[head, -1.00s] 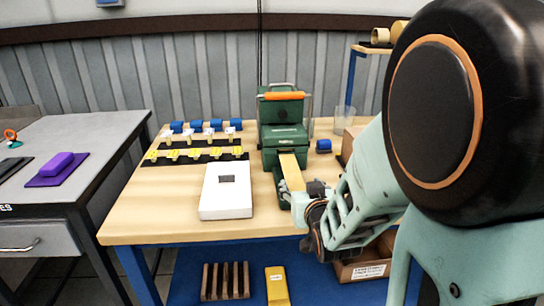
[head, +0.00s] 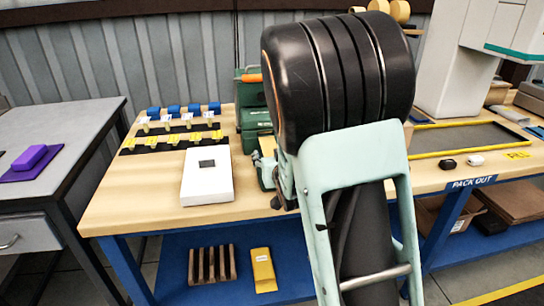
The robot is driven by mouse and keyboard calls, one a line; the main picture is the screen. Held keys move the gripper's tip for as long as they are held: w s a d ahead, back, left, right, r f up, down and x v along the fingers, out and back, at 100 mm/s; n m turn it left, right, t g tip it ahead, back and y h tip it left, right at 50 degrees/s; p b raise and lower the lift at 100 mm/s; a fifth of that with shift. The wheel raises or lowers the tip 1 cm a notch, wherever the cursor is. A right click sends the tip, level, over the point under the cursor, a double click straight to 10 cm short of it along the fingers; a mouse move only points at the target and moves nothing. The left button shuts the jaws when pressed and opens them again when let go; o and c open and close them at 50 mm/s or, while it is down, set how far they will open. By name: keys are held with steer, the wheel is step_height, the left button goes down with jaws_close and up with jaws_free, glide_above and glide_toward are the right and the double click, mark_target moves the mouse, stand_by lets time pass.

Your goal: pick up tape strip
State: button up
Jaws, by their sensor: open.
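The green tape dispenser (head: 251,118) stands at the back of the wooden workbench, its right side hidden behind my arm. A short piece of the tan tape strip (head: 266,146) shows at the front of the dispenser; the rest is hidden by my arm. My gripper (head: 280,200) is low at the dispenser's front end, mostly covered by my own arm, and only a dark part of it shows. It is open. I cannot tell whether it touches the strip.
A white box (head: 207,185) with a dark patch lies left of the dispenser. Blue rolls (head: 190,110) and yellow pieces on black strips (head: 175,140) sit at the back left. A wooden rack (head: 212,265) and yellow block (head: 263,270) are on the lower shelf.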

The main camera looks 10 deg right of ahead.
steer(key=shift+c, duration=0.6)
steer(key=c, duration=0.7)
steer(key=shift+r, duration=0.15)
